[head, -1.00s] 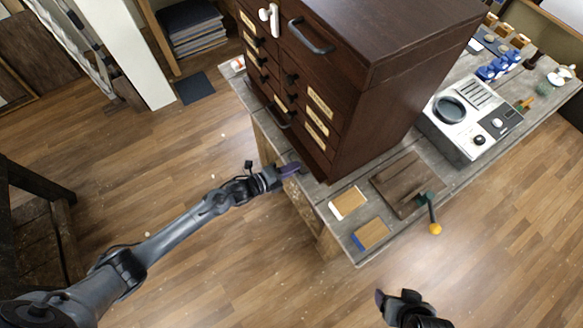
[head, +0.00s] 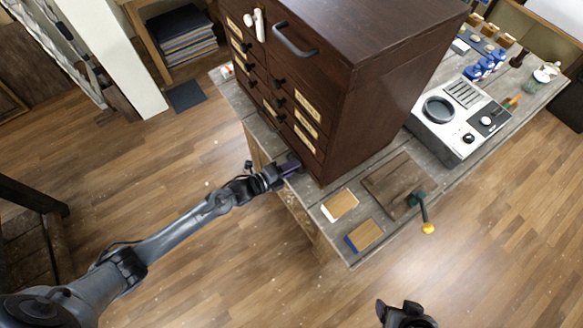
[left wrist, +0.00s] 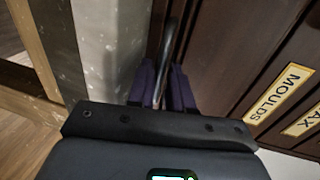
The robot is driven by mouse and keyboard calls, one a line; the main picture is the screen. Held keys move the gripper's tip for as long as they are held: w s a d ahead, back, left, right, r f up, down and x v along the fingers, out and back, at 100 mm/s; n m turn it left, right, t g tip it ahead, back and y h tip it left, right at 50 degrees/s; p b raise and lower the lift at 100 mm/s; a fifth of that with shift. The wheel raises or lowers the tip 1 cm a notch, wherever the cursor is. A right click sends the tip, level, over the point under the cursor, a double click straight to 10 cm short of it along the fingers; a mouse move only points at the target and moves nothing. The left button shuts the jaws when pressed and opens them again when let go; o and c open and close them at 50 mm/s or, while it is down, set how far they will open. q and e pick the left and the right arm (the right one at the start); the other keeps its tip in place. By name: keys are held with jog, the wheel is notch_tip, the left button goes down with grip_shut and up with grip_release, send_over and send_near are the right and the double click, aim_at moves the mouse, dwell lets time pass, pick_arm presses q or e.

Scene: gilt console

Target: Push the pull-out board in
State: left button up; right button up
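The dark wooden cabinet (head: 350,90) stands on a grey bench. The pull-out board (head: 311,174) is low at its foot, under the drawers; little of it shows past the cabinet front. My left gripper (head: 291,168) is at the board's front, by the cabinet's near lower corner. In the left wrist view its two purple fingers (left wrist: 162,88) lie close on both sides of a thin dark handle bar (left wrist: 170,40) and appear shut on it. My right gripper (head: 398,311) is at the bottom edge, away from the bench; its finger opening is unclear.
The bench (head: 330,235) holds two small blocks (head: 340,205), a brown board (head: 398,184) with a green-and-yellow tool (head: 424,212), and a white appliance (head: 455,125). Labelled drawers (left wrist: 265,95) are beside the left gripper. Open floor lies left of the bench.

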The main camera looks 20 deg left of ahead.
pick_arm(q)
jog(key=shift+s, duration=0.1)
jog(key=shift+s+a+r, duration=0.1)
jog(key=shift+s+a, duration=0.2)
jog(key=shift+s, duration=0.1)
jog(key=v, duration=0.9)
jog(key=shift+s+a, duration=0.25)
jog(key=shift+r, duration=0.1)
jog(key=shift+s, duration=0.1)
